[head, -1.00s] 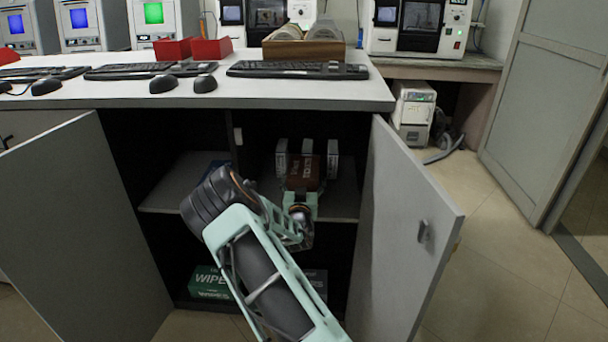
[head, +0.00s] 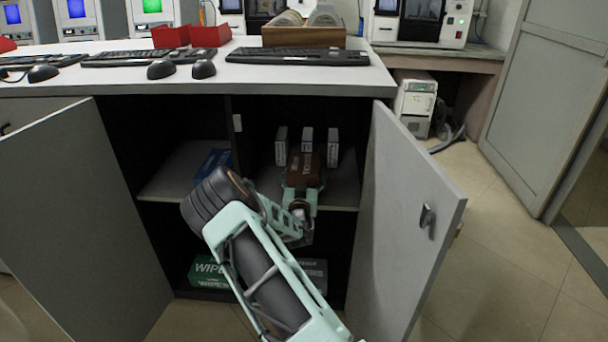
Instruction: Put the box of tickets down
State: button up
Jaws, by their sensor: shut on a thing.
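The box of tickets (head: 305,168) is a brown box with pale lettering, seen in the head view inside the open cabinet. My gripper (head: 302,188) is shut on its near end. The arm reaches in from the lower right of the cabinet opening. The box is over the middle shelf (head: 340,196), in front of several pale upright boxes (head: 307,140). I cannot tell whether its underside touches the shelf. The fingertips are partly hidden by the box and the wrist.
Open doors stand left (head: 80,220) and right (head: 405,225) of the opening. A blue item (head: 212,162) lies on the shelf's left part. A green wipes box (head: 207,272) and a grey box (head: 315,272) are below. The counter (head: 200,78) is overhead.

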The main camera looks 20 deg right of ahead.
jog(key=shift+f+b, duration=0.4)
jog(key=shift+b, duration=0.1)
jog(key=o, duration=2)
